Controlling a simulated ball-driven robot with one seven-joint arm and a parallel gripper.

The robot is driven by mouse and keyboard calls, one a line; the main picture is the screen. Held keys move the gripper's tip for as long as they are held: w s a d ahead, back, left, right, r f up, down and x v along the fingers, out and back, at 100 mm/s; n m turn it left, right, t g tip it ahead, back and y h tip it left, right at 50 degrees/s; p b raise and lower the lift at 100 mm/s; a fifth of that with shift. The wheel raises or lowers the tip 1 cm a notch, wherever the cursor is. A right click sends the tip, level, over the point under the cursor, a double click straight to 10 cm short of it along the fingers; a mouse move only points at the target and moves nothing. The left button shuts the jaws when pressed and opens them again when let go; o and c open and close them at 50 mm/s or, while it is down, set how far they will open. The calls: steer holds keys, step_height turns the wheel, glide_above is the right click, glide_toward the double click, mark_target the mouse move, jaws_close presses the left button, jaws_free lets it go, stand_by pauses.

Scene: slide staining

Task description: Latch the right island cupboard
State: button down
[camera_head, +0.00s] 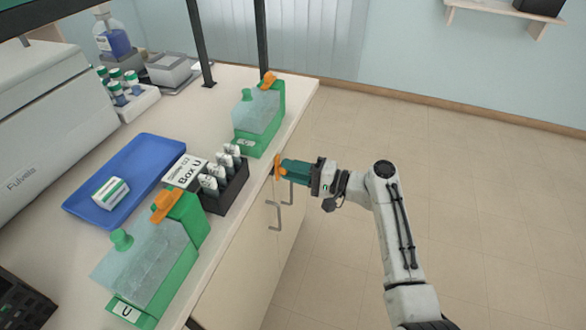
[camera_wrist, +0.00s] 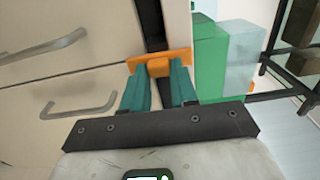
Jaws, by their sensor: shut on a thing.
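The cupboard (camera_head: 253,245) has pale doors below the counter edge, with two bar handles. In the wrist view its doors (camera_wrist: 30,85) lie at left, with a thin seam between them. An orange latch piece (camera_wrist: 160,59) sits at the top of that seam, its bar lying along the seam line and crossing a dark gap towards the counter edge. The latch also shows in the head view (camera_head: 277,166). My gripper (camera_wrist: 160,75) is shut on the latch's middle tab, with a green finger on each side. The doors look closed; I cannot tell whether the latch is engaged.
The white counter (camera_head: 225,255) holds two green boxes (camera_head: 175,280) (camera_head: 258,115) with orange clips, a black slide rack (camera_head: 230,190) and a blue tray (camera_head: 140,170). One green box stands close beyond my gripper. The tiled floor (camera_head: 450,200) at right is clear.

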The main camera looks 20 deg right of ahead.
steer(key=shift+d, duration=0.1)
steer(key=c, duration=0.9)
jaws_free()
steer(key=v, duration=1)
steer(key=shift+s+d, duration=0.15)
steer(key=shift+d, duration=0.15)
